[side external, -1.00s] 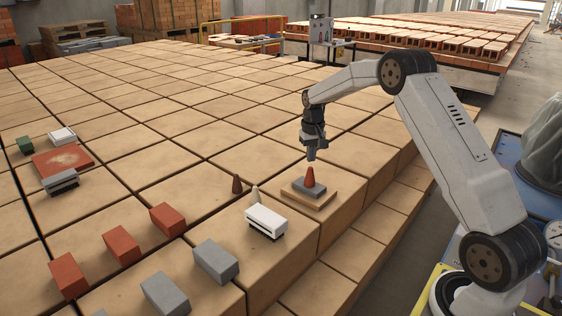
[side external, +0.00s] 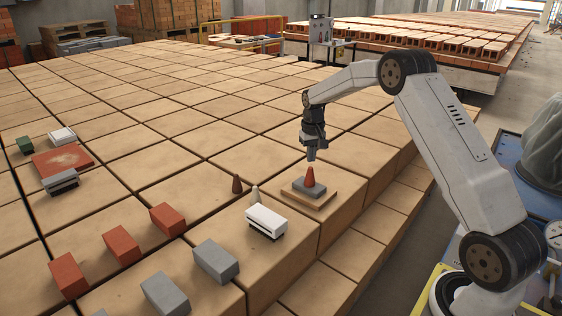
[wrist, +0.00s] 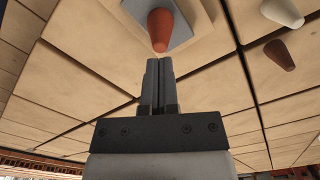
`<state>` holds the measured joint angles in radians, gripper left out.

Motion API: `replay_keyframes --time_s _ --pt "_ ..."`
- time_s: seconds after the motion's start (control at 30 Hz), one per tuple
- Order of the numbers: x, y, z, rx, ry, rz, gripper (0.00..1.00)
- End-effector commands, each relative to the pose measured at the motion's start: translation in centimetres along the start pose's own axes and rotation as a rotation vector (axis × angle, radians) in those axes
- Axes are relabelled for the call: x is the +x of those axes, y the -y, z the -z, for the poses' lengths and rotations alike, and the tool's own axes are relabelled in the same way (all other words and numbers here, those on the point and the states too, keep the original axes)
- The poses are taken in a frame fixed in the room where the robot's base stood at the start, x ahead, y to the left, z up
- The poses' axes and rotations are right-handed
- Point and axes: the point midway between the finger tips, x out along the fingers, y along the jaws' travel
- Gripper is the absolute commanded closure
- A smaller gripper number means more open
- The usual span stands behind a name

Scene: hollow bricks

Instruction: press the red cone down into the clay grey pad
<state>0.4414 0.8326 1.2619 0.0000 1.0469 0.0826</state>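The red cone (side external: 310,176) stands upright on the grey pad (side external: 297,187), which lies on a light wooden board (side external: 320,203) near the table's edge. My gripper (side external: 311,158) is just above the cone's tip and points down. In the wrist view, the two fingers (wrist: 158,68) are together, with only a thin line between them and nothing held. The cone (wrist: 161,29) shows just beyond the fingertips, with the grey pad (wrist: 184,32) behind it. I cannot tell whether the fingertips touch the cone or how deep its base sits in the pad.
A pale cone (side external: 255,195) and a brown cone (side external: 237,184) stand left of the board. A white block (side external: 266,219) sits close by. Red bricks (side external: 122,245) and grey bricks (side external: 216,261) are at the front left. The surface behind the pad is clear.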

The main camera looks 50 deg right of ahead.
Motion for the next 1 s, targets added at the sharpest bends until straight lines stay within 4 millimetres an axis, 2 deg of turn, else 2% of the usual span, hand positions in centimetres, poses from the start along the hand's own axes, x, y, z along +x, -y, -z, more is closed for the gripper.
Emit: replay_keyframes --time_s 1.0 --pt "1.1 0.0 0.0 0.000 0.001 0.000 1.00"
